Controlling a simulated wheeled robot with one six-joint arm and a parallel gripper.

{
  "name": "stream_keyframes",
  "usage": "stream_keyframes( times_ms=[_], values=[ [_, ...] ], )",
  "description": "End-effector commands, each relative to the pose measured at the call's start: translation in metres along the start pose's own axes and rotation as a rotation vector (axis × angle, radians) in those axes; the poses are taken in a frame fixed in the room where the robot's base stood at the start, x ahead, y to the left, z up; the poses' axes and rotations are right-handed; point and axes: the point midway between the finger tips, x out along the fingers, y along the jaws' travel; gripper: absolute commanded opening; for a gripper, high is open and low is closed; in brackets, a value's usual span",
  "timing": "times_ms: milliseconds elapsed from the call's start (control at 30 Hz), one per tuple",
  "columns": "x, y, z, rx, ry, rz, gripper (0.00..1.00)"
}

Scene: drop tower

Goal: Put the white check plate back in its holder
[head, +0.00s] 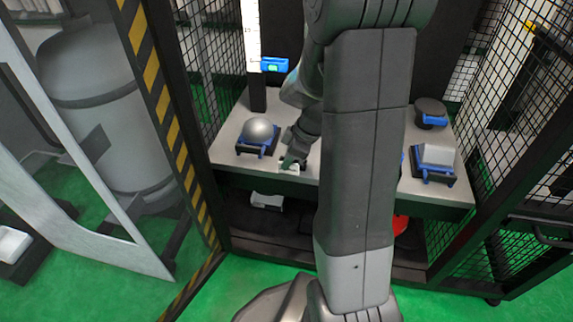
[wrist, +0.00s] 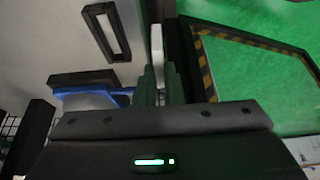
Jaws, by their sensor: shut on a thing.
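The white check plate (wrist: 157,45) shows edge-on between the fingers of my gripper (wrist: 160,84) in the wrist view. My gripper is shut on it, beyond the table's front edge in that view. In the head view my gripper (head: 292,161) is low over the front of the grey table, left of my arm, with a bit of white at its tip. A dark rectangular frame with a pale middle (wrist: 97,17) lies on the table beside the plate, apart from it; I cannot tell if it is the holder. My arm hides the table's middle.
A silver dome on a blue-and-black stand (head: 258,146) is left of my gripper. A grey block on a similar stand (head: 434,173) and a dark round piece (head: 430,112) are at right. Mesh walls flank the table (head: 225,158); a white scale post (head: 251,35) rises behind.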

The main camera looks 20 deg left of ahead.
Motion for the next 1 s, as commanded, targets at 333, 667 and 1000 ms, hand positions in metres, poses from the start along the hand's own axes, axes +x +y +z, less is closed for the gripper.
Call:
stream_keyframes(
  times_ms=[333, 667, 1000],
  values=[
    [0.001, 0.032, 0.001, 0.002, 0.0, -0.001, 0.0],
    [0.003, 0.062, 0.002, 0.001, 0.0, 0.001, 0.0],
    [0.025, 0.061, 0.011, 0.0, 0.0, 0.0, 0.0]
  ],
)
